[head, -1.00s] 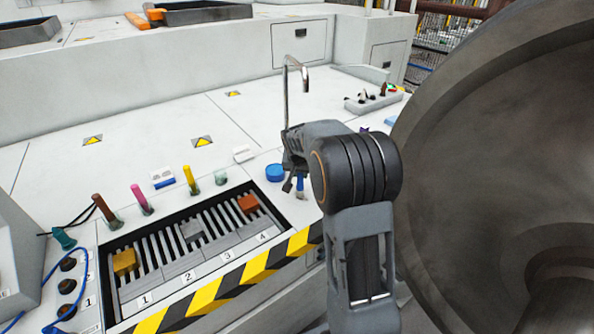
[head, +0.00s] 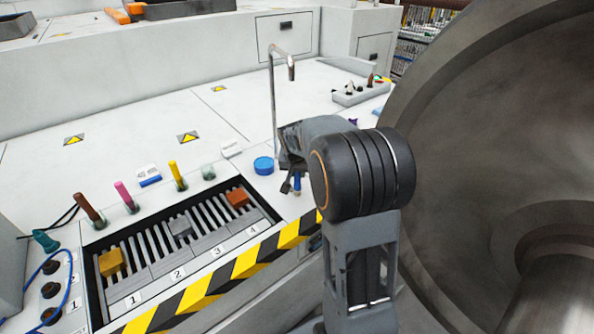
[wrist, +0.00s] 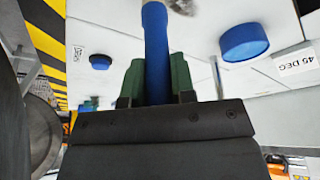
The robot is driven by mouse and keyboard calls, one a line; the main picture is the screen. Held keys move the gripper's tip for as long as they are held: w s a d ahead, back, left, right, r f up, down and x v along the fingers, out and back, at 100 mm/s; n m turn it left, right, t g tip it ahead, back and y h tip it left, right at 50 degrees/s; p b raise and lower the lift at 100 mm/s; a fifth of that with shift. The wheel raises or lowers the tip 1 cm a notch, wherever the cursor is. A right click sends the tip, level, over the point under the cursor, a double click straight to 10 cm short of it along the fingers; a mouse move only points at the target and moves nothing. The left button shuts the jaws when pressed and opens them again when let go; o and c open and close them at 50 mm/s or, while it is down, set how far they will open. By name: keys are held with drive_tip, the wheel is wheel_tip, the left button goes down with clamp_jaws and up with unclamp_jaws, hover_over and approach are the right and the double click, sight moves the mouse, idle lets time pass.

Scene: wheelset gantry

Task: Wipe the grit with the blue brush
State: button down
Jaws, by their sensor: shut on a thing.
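The blue brush (wrist: 155,45) is held in my gripper (wrist: 157,82); its green fingers are shut on the blue handle in the wrist view. In the head view, a short piece of the blue brush (head: 297,182) shows below my gripper (head: 291,184), over the white deck right of the slatted tray. The brush's working end is out of view. A grey-dark speckled patch that looks like the grit (wrist: 183,5) shows at the top edge of the wrist view, just right of the brush. I cannot tell whether brush and patch touch.
A round blue cap (head: 263,165) stands close left of my gripper. A bent metal pipe (head: 272,95) rises behind it. The slatted tray (head: 272,212) with coloured blocks and a row of coloured pegs lies left. A large dark wheel (head: 480,130) fills the right.

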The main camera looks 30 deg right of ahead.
drive_tip(key=shift+w+a+f, duration=0.1)
drive_tip(key=shift+w+a, duration=0.1)
drive_tip(key=shift+w, duration=0.65)
drive_tip(key=shift+w+a, duration=0.15)
drive_tip(key=shift+w, duration=0.7)
drive_tip(key=shift+w+a+p, duration=0.2)
drive_tip(key=shift+w+p, duration=0.25)
drive_tip(key=shift+w, duration=0.55)
drive_tip(key=shift+w+a+p, duration=0.15)
drive_tip(key=shift+w+p, duration=0.3)
drive_tip(key=shift+w, duration=0.5)
drive_tip(key=shift+r, duration=0.25)
drive_tip(key=shift+r+p, duration=2.05)
drive_tip(key=shift+r, duration=0.85)
drive_tip(key=shift+r, duration=0.1)
wheel_tip(320, 180, up, 3)
drive_tip(key=shift+f+p, duration=0.1)
drive_tip(key=shift+p, duration=0.9)
drive_tip(key=shift+f, duration=0.15)
wheel_tip(320, 180, down, 7)
drive_tip(key=b, duration=0.5)
drive_tip(key=shift+b, duration=0.3)
